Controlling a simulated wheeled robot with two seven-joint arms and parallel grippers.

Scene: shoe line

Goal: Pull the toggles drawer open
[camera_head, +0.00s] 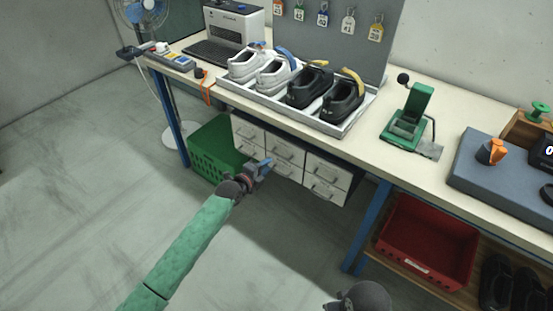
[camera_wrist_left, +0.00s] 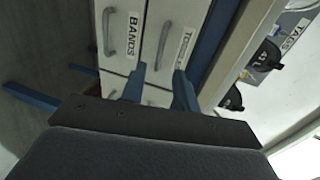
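A white drawer unit (camera_head: 328,172) with two rows of drawers hangs under the bench, and its drawer fronts look flush. In the left wrist view, one drawer has a label (camera_wrist_left: 182,48) that starts with T and is partly hidden, perhaps the toggles drawer, with a grey bar handle (camera_wrist_left: 163,40). Beside it is a drawer labelled BANDS (camera_wrist_left: 132,36). My left gripper (camera_head: 264,168) is in front of the unit's lower middle. Its blue fingers (camera_wrist_left: 160,88) are apart, with nothing clearly held between them. My right gripper's fingers are not seen.
A green crate (camera_head: 208,165) stands left of the drawers, near a blue bench leg (camera_head: 171,125). A red bin (camera_head: 425,240) sits on the lower shelf at right. Above, a tray (camera_head: 270,107) holds shoes on the bench. Floor in front is clear.

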